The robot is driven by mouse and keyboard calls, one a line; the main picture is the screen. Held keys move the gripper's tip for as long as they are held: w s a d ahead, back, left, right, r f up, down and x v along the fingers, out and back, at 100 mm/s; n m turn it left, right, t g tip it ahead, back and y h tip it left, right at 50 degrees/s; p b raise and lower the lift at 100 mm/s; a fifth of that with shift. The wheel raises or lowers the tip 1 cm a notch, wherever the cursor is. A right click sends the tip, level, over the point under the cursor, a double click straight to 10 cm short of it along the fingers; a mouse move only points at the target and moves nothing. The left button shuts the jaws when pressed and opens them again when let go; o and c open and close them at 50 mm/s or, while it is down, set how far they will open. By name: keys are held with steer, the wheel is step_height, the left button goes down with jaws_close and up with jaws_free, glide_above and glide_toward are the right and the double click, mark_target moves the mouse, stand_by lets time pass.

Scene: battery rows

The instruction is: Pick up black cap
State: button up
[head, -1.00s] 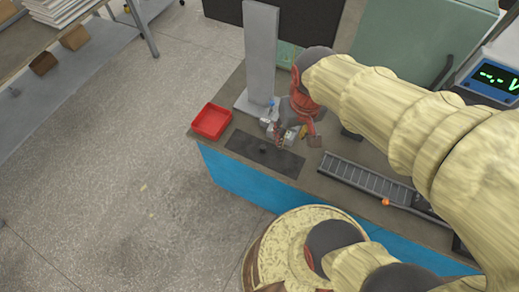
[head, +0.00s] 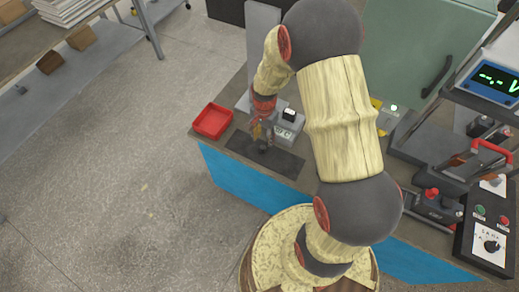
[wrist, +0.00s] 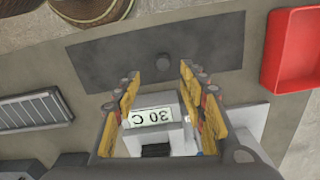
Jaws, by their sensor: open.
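In the head view the cap is hard to make out against the mat (head: 240,142) and my gripper. My gripper (wrist: 160,72) is open and empty, its yellow-padded fingers spread apart. In the head view my gripper (head: 262,132) points down over the mat.
A device with a "30 C" display (wrist: 152,115) stands close to the mat, behind my fingers. A red tray (wrist: 290,50) lies beside the mat. A grey ribbed rail (wrist: 30,112) is on the other side. Instruments crowd the bench's right in the head view.

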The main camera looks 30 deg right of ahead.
mark_target(262, 147)
steer(key=shift+w+f, duration=0.1)
steer(key=shift+f+m, duration=0.25)
steer(key=shift+m, duration=0.05)
step_height(262, 147, down, 7)
steer(key=shift+w+a+f+b, duration=0.1)
steer(key=shift+w+b, duration=0.05)
steer(key=shift+b, duration=1.1)
steer(key=shift+c, duration=0.9)
steer(key=c, duration=0.7)
